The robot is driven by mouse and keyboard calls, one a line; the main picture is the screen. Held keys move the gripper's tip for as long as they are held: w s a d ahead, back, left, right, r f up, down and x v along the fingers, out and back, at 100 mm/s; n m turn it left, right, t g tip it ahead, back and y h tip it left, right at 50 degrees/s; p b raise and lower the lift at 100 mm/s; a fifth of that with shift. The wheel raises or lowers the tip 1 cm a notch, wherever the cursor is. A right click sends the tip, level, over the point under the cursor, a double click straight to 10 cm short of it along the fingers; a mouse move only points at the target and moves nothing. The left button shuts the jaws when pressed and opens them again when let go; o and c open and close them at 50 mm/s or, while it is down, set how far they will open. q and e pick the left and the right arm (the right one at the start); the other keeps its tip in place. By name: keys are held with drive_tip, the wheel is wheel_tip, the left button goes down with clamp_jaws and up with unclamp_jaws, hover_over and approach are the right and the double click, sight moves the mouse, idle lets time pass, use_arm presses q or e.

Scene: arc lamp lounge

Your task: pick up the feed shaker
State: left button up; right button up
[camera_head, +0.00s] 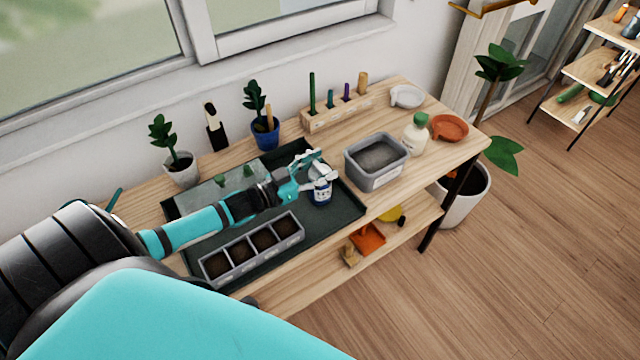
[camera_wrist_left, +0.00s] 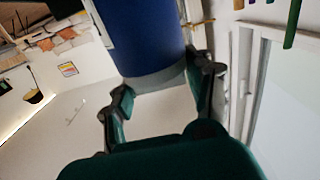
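The feed shaker (camera_head: 322,193), a small bottle with a blue and white label and a pale top, stands upright on the dark tray (camera_head: 349,208). My left gripper (camera_head: 322,167) is at its top, with its fingers spread on either side. In the left wrist view the shaker (camera_wrist_left: 150,35) is a large blue cylinder with a pale rim, close in front of the fingers (camera_wrist_left: 162,88). The fingers look open, and I cannot make out firm contact. The gripper partly hides the shaker's top in the head view. My right gripper is not in view.
On the tray are a sectioned soil planter (camera_head: 255,262) and a clear-lidded box (camera_head: 215,192). A grey tub (camera_head: 374,178), a white bottle with a green cap (camera_head: 413,138) and an orange dish (camera_head: 449,128) stand to the right. Potted plants (camera_head: 183,172) line the back.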

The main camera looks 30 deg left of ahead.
use_arm(q)
clamp_jaws()
